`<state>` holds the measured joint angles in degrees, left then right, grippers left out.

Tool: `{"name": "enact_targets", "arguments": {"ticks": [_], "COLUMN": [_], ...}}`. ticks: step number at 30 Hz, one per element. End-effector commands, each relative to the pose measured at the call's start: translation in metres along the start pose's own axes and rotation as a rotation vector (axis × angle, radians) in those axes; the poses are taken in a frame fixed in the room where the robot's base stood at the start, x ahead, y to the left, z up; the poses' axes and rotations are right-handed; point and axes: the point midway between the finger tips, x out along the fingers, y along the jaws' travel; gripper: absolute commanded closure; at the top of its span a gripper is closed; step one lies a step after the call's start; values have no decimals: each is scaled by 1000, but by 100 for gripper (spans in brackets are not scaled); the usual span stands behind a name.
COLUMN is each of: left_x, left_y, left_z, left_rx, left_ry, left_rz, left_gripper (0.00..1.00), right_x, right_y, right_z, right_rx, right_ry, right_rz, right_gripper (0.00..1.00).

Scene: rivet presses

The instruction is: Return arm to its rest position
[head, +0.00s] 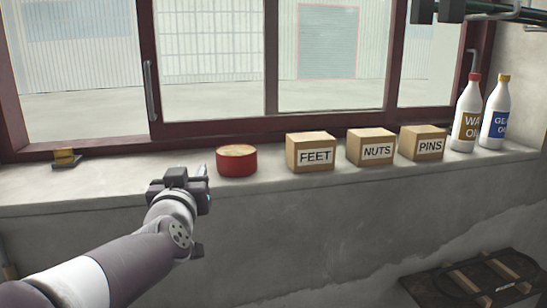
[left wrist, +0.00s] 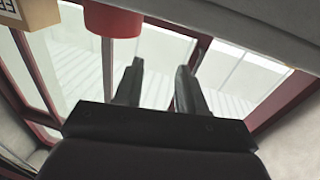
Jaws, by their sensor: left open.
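My left gripper (head: 203,172) is at the window sill, just left of a round red tin (head: 236,164) with a tan top. In the left wrist view the two fingers of the left gripper (left wrist: 159,88) stand apart with nothing between them. The red tin (left wrist: 113,20) shows beyond the fingertips there, apart from them. My left arm reaches in from the lower left in the head view. My right gripper is not in view.
On the sill (head: 100,183) stand boxes marked FEET (head: 311,152), NUTS (head: 371,147) and PINS (head: 422,143), then two bottles (head: 467,115), (head: 496,113). A small yellow block (head: 65,157) is at the left. A dark wooden pallet-like board (head: 480,285) is lower right.

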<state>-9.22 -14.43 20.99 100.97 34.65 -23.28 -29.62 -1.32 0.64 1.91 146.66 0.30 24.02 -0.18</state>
Motion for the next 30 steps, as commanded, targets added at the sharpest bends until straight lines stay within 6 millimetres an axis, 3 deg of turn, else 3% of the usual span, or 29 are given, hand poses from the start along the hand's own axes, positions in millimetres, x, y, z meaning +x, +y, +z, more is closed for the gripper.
{"name": "enact_targets", "arguments": {"ticks": [5,8,11,12,16,18,21,24,30], "left_x": [-14,-36,-82,-107,-187,-222,-253,-260,-258], "left_y": [12,14,5,-3,-30,-44,-58,-64,-64], "left_z": [84,150,232,264,338,361,381,392,390], "left_rx": [-5,-5,5,13,54,85,120,111,107], "left_ry": [-261,-473,-764,-890,-1233,-1362,-1465,-1494,-1491], "left_rz": [91,129,139,131,83,63,51,34,32], "left_gripper": [60,60,60,60,60,60,60,60,60], "right_x": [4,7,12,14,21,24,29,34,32], "right_y": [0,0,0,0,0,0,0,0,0], "right_z": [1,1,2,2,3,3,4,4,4], "right_rx": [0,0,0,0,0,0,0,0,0], "right_ry": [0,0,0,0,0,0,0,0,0], "right_rz": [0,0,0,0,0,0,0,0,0], "right_gripper": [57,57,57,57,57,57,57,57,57]}}
